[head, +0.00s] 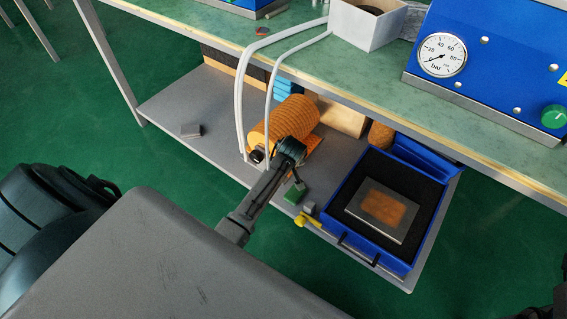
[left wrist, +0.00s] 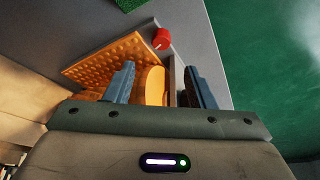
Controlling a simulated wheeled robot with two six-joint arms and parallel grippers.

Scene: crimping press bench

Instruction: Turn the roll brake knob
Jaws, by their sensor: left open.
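The orange ribbed roll (head: 285,122) lies on the lower shelf under the bench, with a dark round part (head: 257,155) at its near end, partly behind white tubes. In the left wrist view the roll's yellow-orange side (left wrist: 154,84) shows between the fingers of my left gripper (left wrist: 161,82), beside a thin upright plate (left wrist: 172,80). The gripper is open, its fingers apart; I cannot tell whether they touch anything. A red round knob-like piece (left wrist: 161,39) stands beyond the fingertips, near the orange sheet; I cannot tell whether it is the brake knob. My right gripper is out of view.
A blue drawer (head: 378,258) with a metal block stands right of the roll. A green block (head: 295,192) and a yellow piece (head: 307,220) lie near it. The bench top (head: 205,24) overhangs the shelf (head: 165,105). White tubes (head: 240,105) hang before the roll.

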